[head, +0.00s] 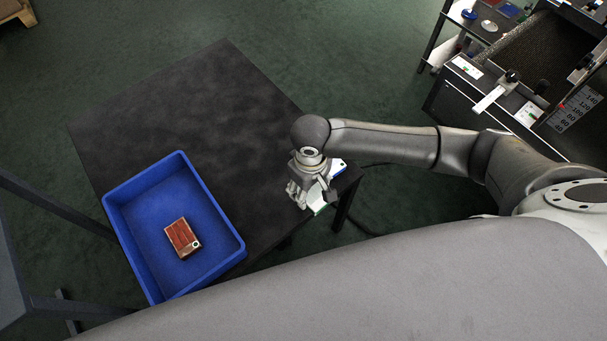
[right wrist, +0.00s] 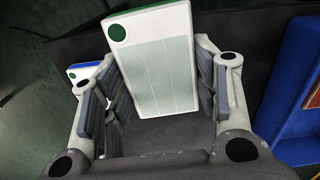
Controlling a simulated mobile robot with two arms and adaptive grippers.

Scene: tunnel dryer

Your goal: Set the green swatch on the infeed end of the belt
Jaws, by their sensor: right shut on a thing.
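The green swatch (right wrist: 158,62) is a pale block with a white end, a green dot and a green edge. It stands between the fingers of my right gripper (right wrist: 163,90) in the right wrist view, and the gripper is shut on it. In the head view my right gripper (head: 312,192) is at the right corner of the dark table, and only a slip of the green swatch (head: 319,207) shows beneath it. The dryer's dark mesh belt (head: 545,48) is at the top right, well away from the gripper. My left gripper is not in view.
A blue-marked swatch (head: 338,168) lies close beside my right gripper. A blue crate (head: 232,237) holding a reddish block (head: 181,237) stands on the dark table (head: 215,110). A lever and scale plate (head: 575,105) flank the belt. Floor separates table and dryer.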

